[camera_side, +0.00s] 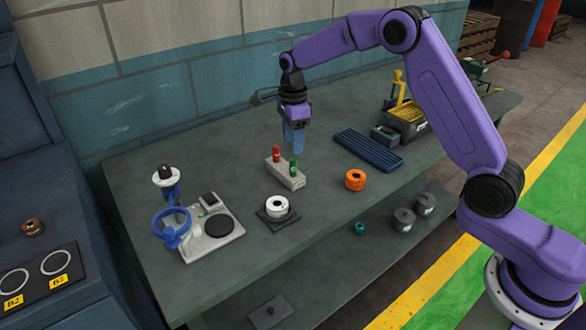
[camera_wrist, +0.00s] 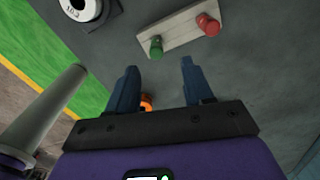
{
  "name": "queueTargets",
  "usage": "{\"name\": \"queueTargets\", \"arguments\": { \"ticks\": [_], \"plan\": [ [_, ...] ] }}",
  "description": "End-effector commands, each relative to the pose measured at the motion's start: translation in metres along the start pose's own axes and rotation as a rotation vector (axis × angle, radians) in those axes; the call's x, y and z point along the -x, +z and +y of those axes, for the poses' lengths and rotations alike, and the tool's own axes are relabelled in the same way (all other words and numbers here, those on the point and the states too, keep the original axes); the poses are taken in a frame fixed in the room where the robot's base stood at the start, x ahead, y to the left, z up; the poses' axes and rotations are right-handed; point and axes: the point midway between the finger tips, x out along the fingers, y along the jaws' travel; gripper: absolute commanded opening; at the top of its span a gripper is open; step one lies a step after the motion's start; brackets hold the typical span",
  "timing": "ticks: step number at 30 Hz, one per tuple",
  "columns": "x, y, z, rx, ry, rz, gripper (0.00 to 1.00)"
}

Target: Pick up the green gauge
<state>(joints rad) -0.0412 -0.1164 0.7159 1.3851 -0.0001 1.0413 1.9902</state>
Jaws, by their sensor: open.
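The green gauge (camera_side: 293,168) stands upright in a light grey block (camera_side: 284,178) on the bench, beside a red gauge (camera_side: 276,153) in the same block. In the wrist view the green gauge (camera_wrist: 156,46) lies ahead of my fingertips, nearer the left finger, with the red gauge (camera_wrist: 208,25) to its right. My gripper (camera_side: 293,140) has blue fingers pointing down, above and close behind the block in the side view. In the wrist view my gripper (camera_wrist: 158,68) has its fingers apart with nothing between the tips.
A white ring on a dark pad (camera_side: 277,207) and an orange ring (camera_side: 355,180) flank the block. A blue ribbed mat (camera_side: 368,150) and a toolbox (camera_side: 404,117) stand right; a scale-like device (camera_side: 209,229) stands left. Bare bench lies between them.

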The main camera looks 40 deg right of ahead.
Motion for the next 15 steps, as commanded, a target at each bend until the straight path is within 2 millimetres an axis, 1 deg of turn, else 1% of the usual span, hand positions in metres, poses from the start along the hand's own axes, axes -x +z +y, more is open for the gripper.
{"name": "queueTargets", "arguments": {
  "ticks": [1,3,8,11,15],
  "plan": [
    [-0.008,-0.001,0.0,-0.001,0.002,0.001,0.51],
    [-0.015,-0.001,0.0,-0.001,0.001,0.001,0.51],
    [-0.024,-0.001,0.0,-0.001,0.001,0.0,0.51],
    [-0.032,0.0,0.002,0.0,0.001,0.001,0.51],
    [-0.052,0.001,0.006,0.001,0.002,0.001,0.51]
  ]
}}
